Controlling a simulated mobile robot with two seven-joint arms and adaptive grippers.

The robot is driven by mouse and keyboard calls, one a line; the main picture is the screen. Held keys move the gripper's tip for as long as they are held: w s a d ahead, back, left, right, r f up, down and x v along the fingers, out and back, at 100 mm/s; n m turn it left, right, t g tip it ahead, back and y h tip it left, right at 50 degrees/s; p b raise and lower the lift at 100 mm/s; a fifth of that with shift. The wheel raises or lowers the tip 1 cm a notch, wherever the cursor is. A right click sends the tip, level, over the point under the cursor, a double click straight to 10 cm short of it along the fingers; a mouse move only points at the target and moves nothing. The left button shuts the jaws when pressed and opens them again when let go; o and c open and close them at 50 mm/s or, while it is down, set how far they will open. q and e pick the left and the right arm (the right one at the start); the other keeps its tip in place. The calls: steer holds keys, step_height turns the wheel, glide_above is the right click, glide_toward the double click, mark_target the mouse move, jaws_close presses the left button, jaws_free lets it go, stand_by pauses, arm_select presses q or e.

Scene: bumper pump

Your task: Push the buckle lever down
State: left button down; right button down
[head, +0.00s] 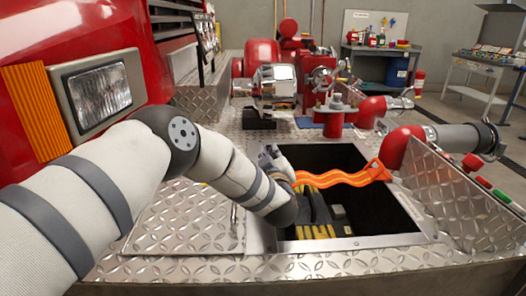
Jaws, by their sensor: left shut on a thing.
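My left gripper (278,162) is at the left edge of the open compartment, partly hidden behind my own wrist. An orange wavy strap (345,179) runs from the gripper across the opening to the right, where it ends in a wider triangular piece. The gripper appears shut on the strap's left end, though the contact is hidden. I cannot pick out the buckle lever clearly; it may be hidden by my wrist and gripper. My right gripper is not in view.
The compartment (394,240) in the diamond-plate deck holds yellow hoses (318,231) and dark straps. Red pipe elbows (398,146) and a chrome fitting (275,86) stand behind it. A red truck front with a headlight (99,95) is at left. Workbenches (382,55) stand farther back.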

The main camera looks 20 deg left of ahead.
arm_select(q)
steer(key=d+m, duration=0.1)
steer(key=d+f+m, duration=0.1)
steer(key=shift+w+m+b, duration=0.3)
steer(key=shift+w+m, duration=0.1)
steer(key=shift+d+f, duration=0.1)
steer(key=shift+f, duration=0.3)
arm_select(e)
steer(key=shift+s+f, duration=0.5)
arm_select(q)
steer(key=shift+d+f, duration=0.15)
steer(key=shift+f, duration=0.1)
steer(key=c, duration=1.8)
jaws_free()
steer(key=shift+c, duration=0.2)
steer(key=shift+o, duration=0.9)
steer(key=shift+w+d+f, duration=0.1)
steer(key=shift+w, duration=0.05)
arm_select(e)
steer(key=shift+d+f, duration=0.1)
arm_select(q)
steer(key=shift+a, duration=0.2)
steer(key=v, duration=0.7)
steer(key=shift+s, duration=0.25)
